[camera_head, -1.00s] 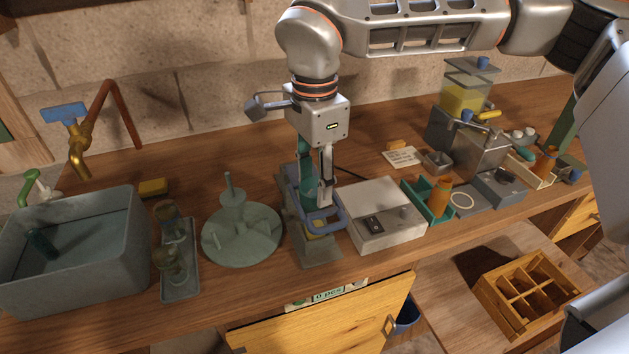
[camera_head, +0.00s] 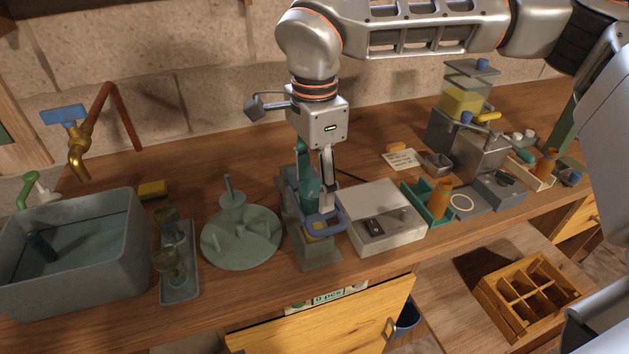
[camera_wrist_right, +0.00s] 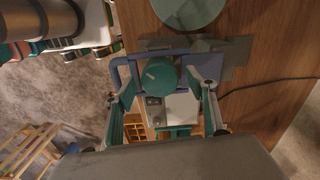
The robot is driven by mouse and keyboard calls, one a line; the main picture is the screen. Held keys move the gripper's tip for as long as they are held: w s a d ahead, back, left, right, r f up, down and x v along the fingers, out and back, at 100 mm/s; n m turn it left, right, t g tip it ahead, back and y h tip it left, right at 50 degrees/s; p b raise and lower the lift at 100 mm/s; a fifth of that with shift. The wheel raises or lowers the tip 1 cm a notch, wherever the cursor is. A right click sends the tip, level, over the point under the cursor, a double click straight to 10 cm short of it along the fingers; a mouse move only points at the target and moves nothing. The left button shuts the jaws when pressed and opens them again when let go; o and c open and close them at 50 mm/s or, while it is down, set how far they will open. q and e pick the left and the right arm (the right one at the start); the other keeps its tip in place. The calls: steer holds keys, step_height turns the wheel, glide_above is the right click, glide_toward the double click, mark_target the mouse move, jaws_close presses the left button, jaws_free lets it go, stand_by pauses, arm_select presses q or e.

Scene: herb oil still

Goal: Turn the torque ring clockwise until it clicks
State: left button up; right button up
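A press-like stand (camera_head: 318,252) with a blue-grey frame (camera_head: 338,222) stands on the bench. A round teal part (camera_head: 309,192) with a pale mark on top sits inside the frame; I take it for the torque ring. It also shows in the right wrist view (camera_wrist_right: 160,76). My right gripper (camera_head: 314,188) points down over the stand, with one finger on each side of the teal part. In the right wrist view its pads (camera_wrist_right: 162,90) lie close to the teal part; whether they touch it is unclear. My left gripper is out of view.
A white box with a switch (camera_head: 385,222) stands close on the right. A round glass-green plate with a post (camera_head: 241,238) is close on the left. Farther left are a tray with glasses (camera_head: 180,285) and a sink (camera_head: 75,265). A wooden crate (camera_head: 530,292) sits lower right.

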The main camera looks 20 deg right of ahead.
mark_target(315, 188)
steer(key=shift+r, duration=0.1)
step_height(315, 188, up, 12)
stand_by(0.5)
steer(key=shift+s, duration=0.1)
